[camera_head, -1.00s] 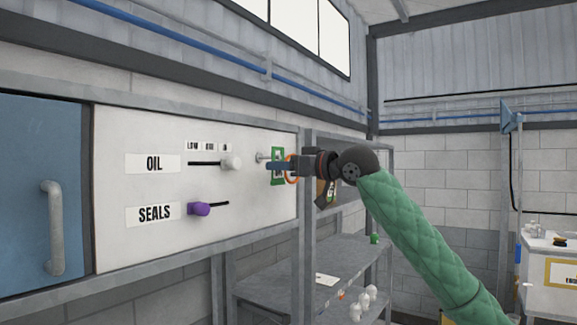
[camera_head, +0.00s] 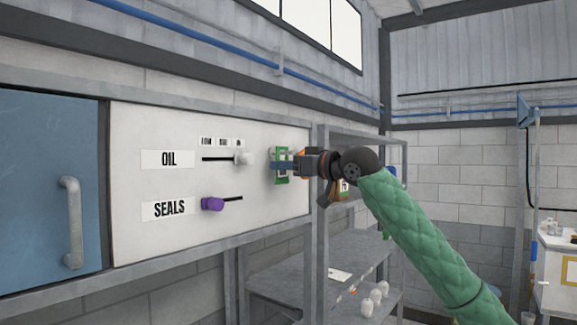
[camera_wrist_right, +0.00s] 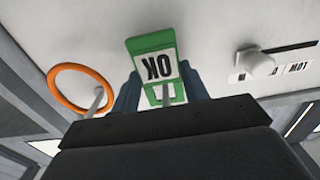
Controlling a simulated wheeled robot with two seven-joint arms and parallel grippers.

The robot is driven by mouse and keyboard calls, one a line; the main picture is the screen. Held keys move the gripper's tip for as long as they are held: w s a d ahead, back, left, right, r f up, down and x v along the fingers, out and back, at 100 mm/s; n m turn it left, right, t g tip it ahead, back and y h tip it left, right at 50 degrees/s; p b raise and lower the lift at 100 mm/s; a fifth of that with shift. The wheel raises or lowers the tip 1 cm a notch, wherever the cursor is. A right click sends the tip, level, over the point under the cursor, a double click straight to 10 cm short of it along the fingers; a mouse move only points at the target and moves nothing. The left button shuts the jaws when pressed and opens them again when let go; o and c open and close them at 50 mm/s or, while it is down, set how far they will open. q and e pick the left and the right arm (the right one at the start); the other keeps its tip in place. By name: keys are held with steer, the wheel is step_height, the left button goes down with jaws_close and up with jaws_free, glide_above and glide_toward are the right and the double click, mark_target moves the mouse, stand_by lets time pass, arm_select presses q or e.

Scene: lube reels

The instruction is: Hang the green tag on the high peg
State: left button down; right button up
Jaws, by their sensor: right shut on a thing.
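The green tag (camera_head: 281,166) has a white "OK" label and an open lower window in the right wrist view (camera_wrist_right: 150,45). My right gripper (camera_head: 282,165) is shut on the tag and holds it close to the white panel; its fingers (camera_wrist_right: 168,92) flank the tag. A short grey peg (camera_head: 272,153) shows at the tag's upper left edge. A grey piece shows in the tag's window in the wrist view; I cannot tell whether the peg passes through it. My left gripper is not in view.
An orange ring (camera_wrist_right: 54,84) hangs around another grey peg (camera_wrist_right: 97,101) beside the tag. The panel (camera_head: 140,235) carries a white OIL knob (camera_head: 243,159) and a purple SEALS knob (camera_head: 213,204). A grey rack (camera_head: 320,240) stands right of the panel.

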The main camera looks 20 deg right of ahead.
stand_by(0.3)
steer(key=o, duration=1)
steer(key=shift+o, duration=0.2)
